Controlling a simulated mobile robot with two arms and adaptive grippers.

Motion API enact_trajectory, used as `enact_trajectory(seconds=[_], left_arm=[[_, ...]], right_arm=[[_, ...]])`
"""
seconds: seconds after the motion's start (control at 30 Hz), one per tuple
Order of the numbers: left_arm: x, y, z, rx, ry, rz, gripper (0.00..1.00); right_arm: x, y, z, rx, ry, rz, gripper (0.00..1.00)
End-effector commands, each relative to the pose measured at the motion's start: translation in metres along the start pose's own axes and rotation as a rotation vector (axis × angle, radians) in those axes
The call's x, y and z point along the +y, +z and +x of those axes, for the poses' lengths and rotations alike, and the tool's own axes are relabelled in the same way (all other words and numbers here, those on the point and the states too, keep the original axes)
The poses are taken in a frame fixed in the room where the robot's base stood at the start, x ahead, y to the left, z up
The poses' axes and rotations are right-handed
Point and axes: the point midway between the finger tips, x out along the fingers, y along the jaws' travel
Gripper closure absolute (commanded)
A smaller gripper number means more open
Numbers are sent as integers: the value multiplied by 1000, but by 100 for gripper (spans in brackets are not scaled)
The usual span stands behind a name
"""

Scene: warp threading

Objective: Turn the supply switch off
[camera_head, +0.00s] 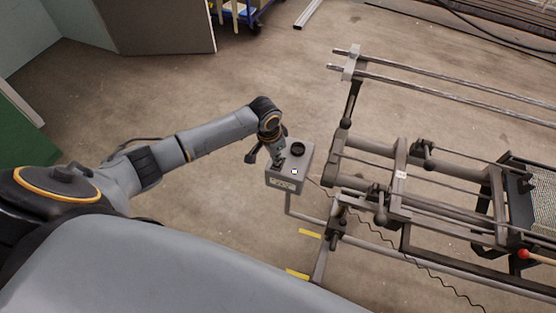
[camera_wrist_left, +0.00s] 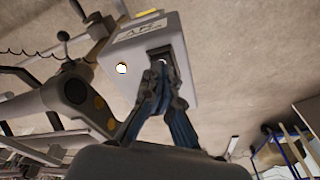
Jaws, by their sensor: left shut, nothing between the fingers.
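The grey control box (camera_head: 284,183) stands on a post beside the loom frame. In the left wrist view the box (camera_wrist_left: 185,75) has a label plate (camera_wrist_left: 140,28), the glowing lamp (camera_wrist_left: 121,68) and a dark switch plate (camera_wrist_left: 158,51). My left gripper (camera_head: 280,162) is at the box's left side, over the switch area. Its fingers (camera_wrist_left: 159,72) are shut with tips at the dark plate, touching or very close. The fingertips hide much of the switch, so its position cannot be told. My right gripper is out of view.
The loom frame (camera_head: 400,190) with bars and rails stands right of the box. A coiled black cable (camera_head: 410,254) runs from the box along it. A red-tipped lever (camera_head: 523,254) is at far right. The floor (camera_head: 200,80) behind my left arm is clear.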

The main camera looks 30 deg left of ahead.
Motion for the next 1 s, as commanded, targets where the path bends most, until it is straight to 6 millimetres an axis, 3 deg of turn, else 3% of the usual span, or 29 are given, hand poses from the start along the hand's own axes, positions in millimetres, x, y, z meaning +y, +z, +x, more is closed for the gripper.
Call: enact_trajectory(seconds=[1.0], left_arm=[[0,1,6,0,0,0,100]], right_arm=[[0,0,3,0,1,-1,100]])
